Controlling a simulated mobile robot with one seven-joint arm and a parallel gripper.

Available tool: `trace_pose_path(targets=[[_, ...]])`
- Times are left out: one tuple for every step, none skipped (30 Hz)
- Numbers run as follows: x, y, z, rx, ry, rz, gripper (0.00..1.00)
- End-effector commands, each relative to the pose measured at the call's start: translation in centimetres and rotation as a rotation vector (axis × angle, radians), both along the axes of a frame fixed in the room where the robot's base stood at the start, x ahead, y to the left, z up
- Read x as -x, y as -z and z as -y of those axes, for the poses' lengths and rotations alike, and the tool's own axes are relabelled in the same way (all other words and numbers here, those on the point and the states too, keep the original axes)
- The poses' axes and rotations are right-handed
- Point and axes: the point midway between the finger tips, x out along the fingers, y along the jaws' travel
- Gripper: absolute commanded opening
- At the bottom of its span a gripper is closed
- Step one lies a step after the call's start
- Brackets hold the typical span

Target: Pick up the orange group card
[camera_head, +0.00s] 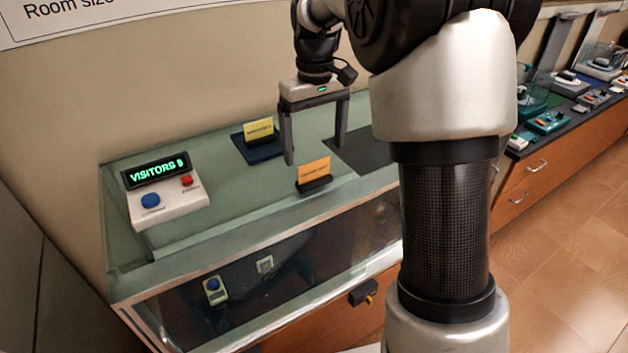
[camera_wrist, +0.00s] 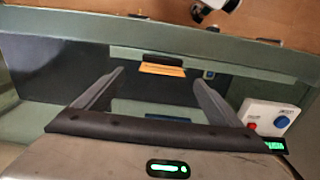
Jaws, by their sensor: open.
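The orange group card (camera_head: 314,170) stands upright in a small black holder (camera_head: 315,184) near the front edge of the glass display case. In the wrist view the orange card (camera_wrist: 162,69) shows ahead of the fingers, between their tips across the picture, with the dark holder behind it. My gripper (camera_head: 316,155) is open and empty, above the case top with its fingers pointing down. In the wrist view my gripper's two fingers (camera_wrist: 158,78) are spread wide apart. I cannot tell the exact gap between fingers and card.
A yellow card (camera_head: 259,129) stands on a dark blue mat (camera_head: 262,149) behind. A dark mat (camera_head: 362,150) lies to the right. A visitor counter box (camera_head: 166,198) with blue and red buttons is at the left. The glass case (camera_head: 250,235) has a front edge near the orange card.

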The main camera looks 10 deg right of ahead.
Motion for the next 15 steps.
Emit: trace_pose_path(targets=[[0.0,0.9,0.0,0.000,0.000,-0.001,0.89],[0.0,1.2,0.0,0.000,0.000,-0.002,0.89],[0.0,1.6,0.0,0.000,0.000,-0.001,0.89],[0.0,1.8,0.0,0.000,0.000,0.000,0.89],[0.0,1.9,0.0,0.000,0.000,0.001,0.89],[0.0,2.1,0.0,0.000,0.000,0.001,0.89],[0.0,2.2,0.0,0.000,0.000,0.001,0.89],[0.1,2.4,0.0,0.000,0.000,0.000,0.89],[0.1,2.8,-0.1,0.000,0.000,-0.001,0.89],[0.2,3.2,-0.1,0.000,0.000,-0.001,0.89],[0.3,3.6,-0.1,0.000,0.000,-0.002,0.89],[0.5,4.3,-0.2,0.000,0.000,-0.002,0.89],[0.6,4.7,-0.2,0.000,0.000,-0.003,0.89],[0.6,5.2,-0.3,0.000,0.000,-0.002,0.89],[0.7,5.8,-0.3,0.000,0.000,-0.003,0.89]])
